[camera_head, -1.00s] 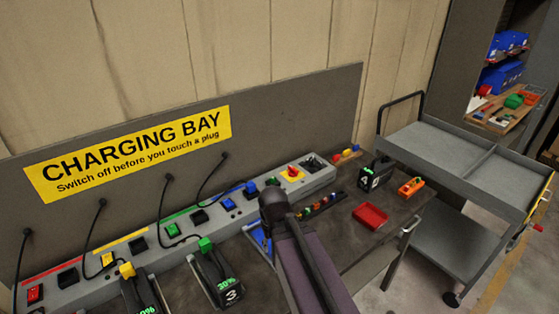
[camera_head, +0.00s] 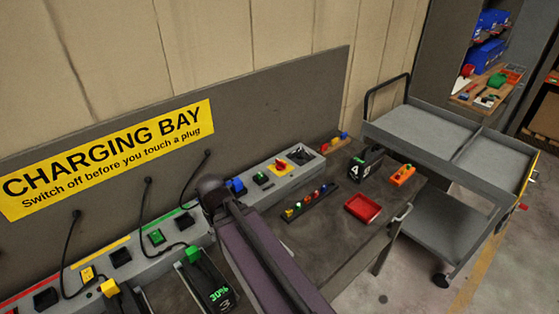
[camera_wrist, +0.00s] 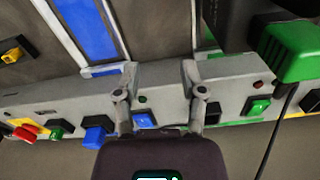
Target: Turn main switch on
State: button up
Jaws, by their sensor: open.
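The main switch (camera_head: 281,166), a red knob on a yellow plate, sits near the right end of the grey charging strip (camera_head: 310,166). In the wrist view the red knob (camera_wrist: 27,132) is at the left edge, over yellow. My gripper (camera_wrist: 160,75) is open and empty, its two fingers apart over the strip. A blue rocker (camera_wrist: 145,120) shows near the fingers, well to the right of the main switch in that view. In the head view my arm hides the gripper and part of the strip.
Beside the main switch are a dark socket (camera_head: 302,157) and a green rocker (camera_head: 261,178). Black cables hang to the strip. A green-handled battery (camera_head: 210,283), red tray (camera_head: 363,208) and black battery (camera_head: 366,163) stand on the bench. A grey cart (camera_head: 425,135) is right.

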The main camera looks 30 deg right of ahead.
jog(key=shift+w, duration=0.15)
jog(key=n+t+p, duration=0.2)
jog(key=t+p, duration=0.3)
jog(key=p, duration=0.4)
send_near(281, 162)
notch_tip(281, 162, up, 4)
jog(key=d, duration=0.1)
jog(key=shift+s+r+y, duration=0.1)
jog(key=shift+s+y, duration=0.2)
jog(key=shift+s, duration=0.2)
jog(key=shift+f+g+b, duration=0.25)
jog(key=shift+g+b, duration=0.05)
jog(key=shift+b, duration=0.05)
jog(key=b+x, duration=1.2)
jog(key=x, duration=0.1)
jog(key=shift+w+a+f, duration=0.1)
jog(key=shift+w, duration=0.1)
